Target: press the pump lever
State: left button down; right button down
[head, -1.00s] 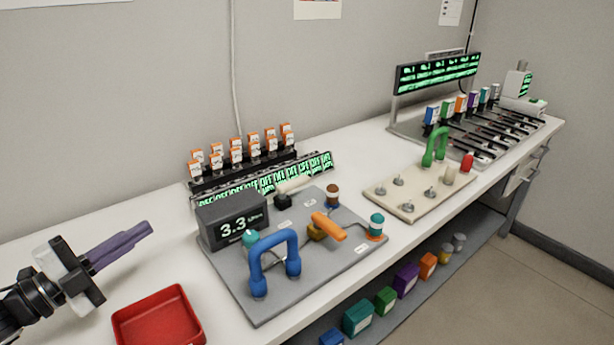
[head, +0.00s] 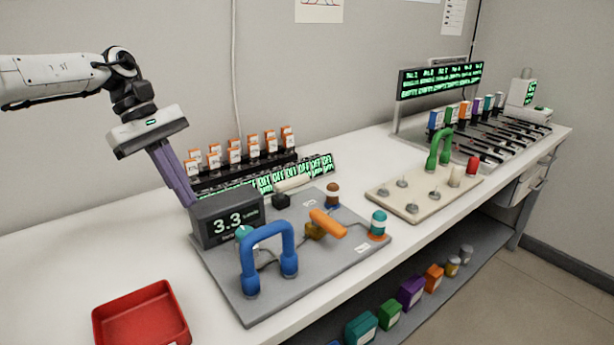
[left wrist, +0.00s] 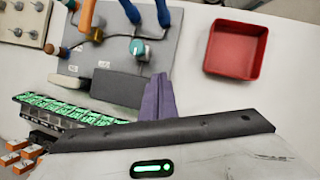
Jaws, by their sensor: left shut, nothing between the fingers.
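A grey panel (head: 352,264) on the bench carries an orange handle (head: 327,224), a blue arched handle (head: 268,252) and a cream bar (head: 295,183) beside a black block (head: 281,200). I cannot tell from labels which is the pump lever. My left gripper (head: 186,200) has purple fingers pointing down, closed together and empty, beside the left end of the display box reading 3.3 (head: 228,222). Its fingertips are partly hidden by the box. The left wrist view shows the shut fingers (left wrist: 158,82) next to the box (left wrist: 103,88), away from the orange handle (left wrist: 87,15).
A red tray (head: 142,317) stands at the front left. Racks of orange-capped vials (head: 235,154) and a row of green displays stand behind the panel. A beige board with a green arch (head: 440,148) stands to the right.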

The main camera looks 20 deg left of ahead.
aim_at(280, 188)
jog(key=z, duration=0.05)
jog(key=i, duration=1)
